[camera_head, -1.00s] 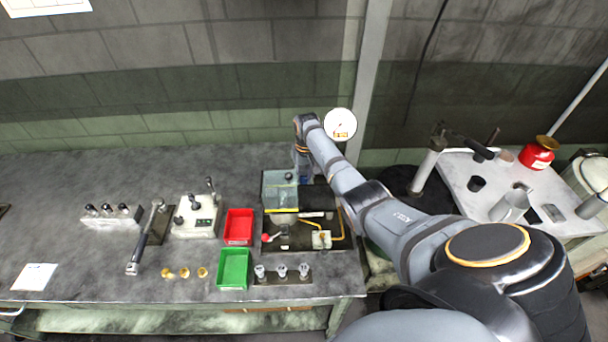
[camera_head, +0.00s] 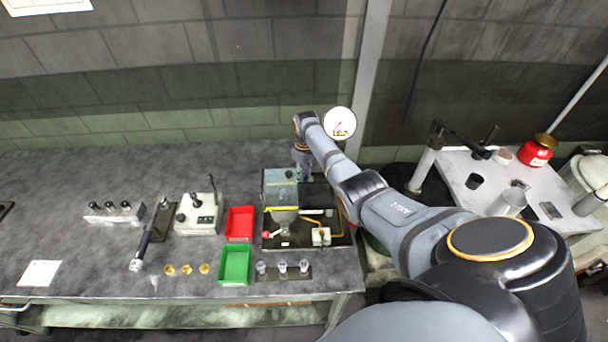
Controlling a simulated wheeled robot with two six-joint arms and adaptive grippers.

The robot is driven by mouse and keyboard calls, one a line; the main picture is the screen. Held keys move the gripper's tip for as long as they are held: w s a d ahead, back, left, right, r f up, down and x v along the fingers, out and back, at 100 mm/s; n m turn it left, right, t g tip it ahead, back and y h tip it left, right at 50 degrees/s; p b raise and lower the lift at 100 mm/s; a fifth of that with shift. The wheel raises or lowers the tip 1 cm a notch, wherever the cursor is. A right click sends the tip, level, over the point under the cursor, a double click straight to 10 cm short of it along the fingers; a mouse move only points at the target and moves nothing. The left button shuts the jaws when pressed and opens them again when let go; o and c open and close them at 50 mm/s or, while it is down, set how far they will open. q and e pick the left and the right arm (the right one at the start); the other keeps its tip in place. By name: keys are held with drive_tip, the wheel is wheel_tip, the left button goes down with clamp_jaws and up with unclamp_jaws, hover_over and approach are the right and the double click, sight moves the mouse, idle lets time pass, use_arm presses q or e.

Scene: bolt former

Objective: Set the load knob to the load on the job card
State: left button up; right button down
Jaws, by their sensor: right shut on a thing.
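My right arm reaches over the bench to the bolt former (camera_head: 283,216), a dark-based machine with a greenish clear box. My right gripper (camera_head: 304,178) points down at the machine's back edge, beside the box. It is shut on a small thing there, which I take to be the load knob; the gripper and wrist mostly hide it. A round white gauge (camera_head: 340,122) with a reddish needle shows behind the arm. A white paper card (camera_head: 39,273) lies at the bench's front left; its writing is too small to read. My left gripper is not in view.
A red tray (camera_head: 239,223) and a green tray (camera_head: 234,265) stand left of the machine. A rack with several clear-topped pieces (camera_head: 283,273) is in front. A white side table (camera_head: 463,195) is at right.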

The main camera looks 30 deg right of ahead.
drive_tip(key=shift+w, duration=0.1)
idle(0.3)
drive_tip(key=c, duration=1)
unclamp_jaws()
drive_tip(key=r, duration=1.2)
drive_tip(key=shift+d, duration=0.2)
